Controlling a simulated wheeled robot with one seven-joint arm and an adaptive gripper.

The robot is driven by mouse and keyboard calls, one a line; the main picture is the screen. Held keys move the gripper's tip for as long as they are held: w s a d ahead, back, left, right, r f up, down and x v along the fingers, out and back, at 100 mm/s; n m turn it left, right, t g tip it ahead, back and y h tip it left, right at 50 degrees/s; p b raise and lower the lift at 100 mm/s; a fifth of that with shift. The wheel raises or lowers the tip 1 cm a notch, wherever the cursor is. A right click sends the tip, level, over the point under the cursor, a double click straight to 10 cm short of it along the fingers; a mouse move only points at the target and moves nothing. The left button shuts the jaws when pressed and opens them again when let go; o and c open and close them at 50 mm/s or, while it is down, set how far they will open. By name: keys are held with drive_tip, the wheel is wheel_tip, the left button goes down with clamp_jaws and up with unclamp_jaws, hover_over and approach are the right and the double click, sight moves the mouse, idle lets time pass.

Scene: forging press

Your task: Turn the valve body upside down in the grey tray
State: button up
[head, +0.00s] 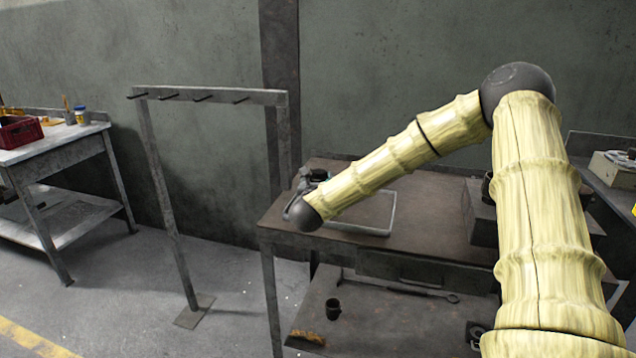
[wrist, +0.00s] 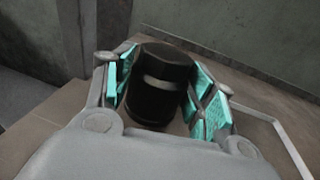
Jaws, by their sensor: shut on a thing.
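The valve body is a black cylinder with a lighter band, seen in the wrist view (wrist: 160,85). My gripper (wrist: 170,78) is shut on it, with teal pads on both sides. The cylinder leans slightly in that view. The grey tray (head: 390,214) lies on the brown bench top in the head view, partly hidden by my arm. Its pale rim also shows at the right of the wrist view (wrist: 290,146). In the head view my gripper (head: 314,176) is mostly hidden behind my wrist, near the tray's left end. I cannot tell whether the cylinder touches the tray.
A dark block (head: 482,212) stands right of the tray. A metal rack (head: 160,190) stands left of the bench. A side table (head: 60,146) holds a red crate (head: 20,133).

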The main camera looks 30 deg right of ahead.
drive_tip(key=o, duration=1.2)
drive_tip(key=shift+c, duration=0.2)
drive_tip(key=v, duration=1.2)
